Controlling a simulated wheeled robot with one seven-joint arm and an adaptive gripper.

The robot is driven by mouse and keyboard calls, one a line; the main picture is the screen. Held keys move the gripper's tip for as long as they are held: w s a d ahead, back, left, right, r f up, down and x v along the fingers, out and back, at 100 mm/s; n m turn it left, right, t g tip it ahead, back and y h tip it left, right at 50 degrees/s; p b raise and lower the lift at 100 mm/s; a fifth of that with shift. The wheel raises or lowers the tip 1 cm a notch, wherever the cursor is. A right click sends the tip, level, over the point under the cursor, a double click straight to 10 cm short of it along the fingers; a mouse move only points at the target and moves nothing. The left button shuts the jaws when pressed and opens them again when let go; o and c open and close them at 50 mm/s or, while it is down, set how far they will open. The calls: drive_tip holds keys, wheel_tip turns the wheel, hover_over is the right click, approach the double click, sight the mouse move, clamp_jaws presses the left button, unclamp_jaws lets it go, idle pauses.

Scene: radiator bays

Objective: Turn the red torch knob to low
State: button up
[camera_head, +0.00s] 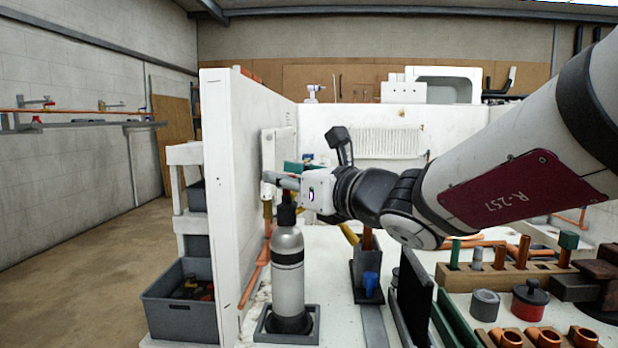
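A grey gas bottle (288,270) with a black band and a dark neck stands upright in a small grey tray (262,335); it looks like the torch body. My gripper (277,181) reaches in from the right at the height of the bottle's top, with its fingers pointing left. The fingers lie just above or in front of the dark neck (287,212); I cannot tell whether they touch it. No red knob shows clearly; the gripper covers the bottle's top. The finger gap is too small to make out.
A white partition wall (224,250) stands close on the left of the bottle. A dark holder (367,262) with a copper pipe and a blue item stands to its right. A wooden rack (510,275) of pipe pieces and a red-and-dark pot (529,302) are at the right.

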clamp_jaws()
drive_tip(key=shift+y+p, duration=0.3)
drive_tip(key=shift+p, duration=0.05)
drive_tip(key=n+g+y+p, duration=0.2)
drive_tip(key=n+g+p, duration=0.1)
drive_tip(key=shift+w+r+g, duration=0.1)
drive_tip(key=shift+r+g, duration=0.05)
drive_tip(key=shift+g, duration=0.15)
drive_tip(key=n+g+y+p, duration=0.1)
drive_tip(key=g+p, duration=0.1)
drive_tip(key=n+g+y+p, duration=0.1)
drive_tip(key=n+g+p, duration=0.1)
drive_tip(key=g+p, duration=0.1)
drive_tip(key=shift+n+y, duration=0.3)
drive_tip(key=n+g+p, duration=0.2)
drive_tip(key=g+p, duration=0.1)
drive_tip(key=g, duration=0.1)
drive_tip(key=shift+y, duration=0.3)
drive_tip(key=shift+n+g+p, duration=1.15)
drive_tip(key=shift+n+g, duration=0.35)
drive_tip(key=shift+g, duration=0.8)
